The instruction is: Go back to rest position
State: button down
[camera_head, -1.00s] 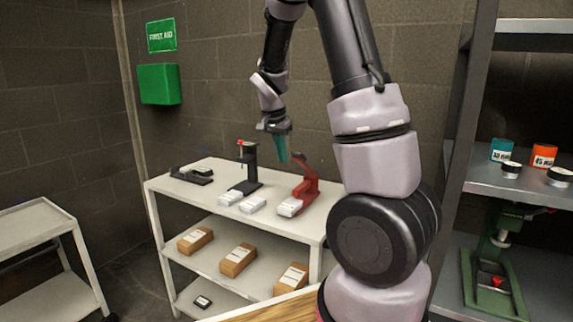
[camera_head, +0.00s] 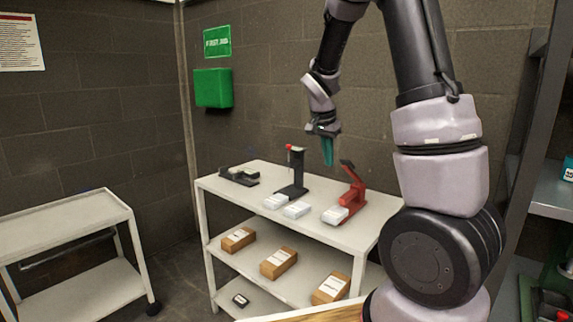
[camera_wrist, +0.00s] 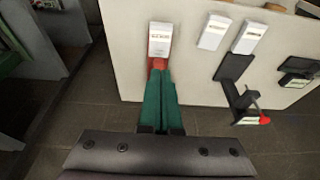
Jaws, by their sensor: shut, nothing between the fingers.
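My gripper (camera_head: 327,150) hangs from my raised arm above the white shelf cart (camera_head: 300,225), its teal fingers pointing down. In the wrist view the fingers of my gripper (camera_wrist: 161,100) lie side by side, shut and empty. They overlap part of a red tool stand in the picture; that stand (camera_head: 350,190) shows whole at the right of the cart's top in the head view. A white box (camera_wrist: 160,40) lies at the red stand, beyond the fingertips in the wrist view.
A black stand with a red knob (camera_head: 293,172), a dark low device (camera_head: 240,175) and white boxes (camera_head: 296,210) are on the cart top. Brown boxes (camera_head: 278,262) lie on its middle shelf. An empty white cart (camera_head: 70,228) stands left. A grey rack (camera_head: 535,130) stands right.

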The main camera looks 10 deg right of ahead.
jog(key=s+a+r+n+t+y, duration=0.2)
jog(key=s+r, duration=0.6)
jog(key=s, duration=0.4)
jog(key=s+a+r+n+t+y, duration=0.2)
jog(key=s+a+r+n+t, duration=0.1)
jog(key=s+r, duration=0.5)
jog(key=s+a+n, duration=0.1)
jog(key=s+a, duration=0.1)
jog(key=s, duration=0.1)
jog(key=shift+s+r+y, duration=0.3)
jog(key=shift+s, duration=0.1)
jog(key=shift+a, duration=0.1)
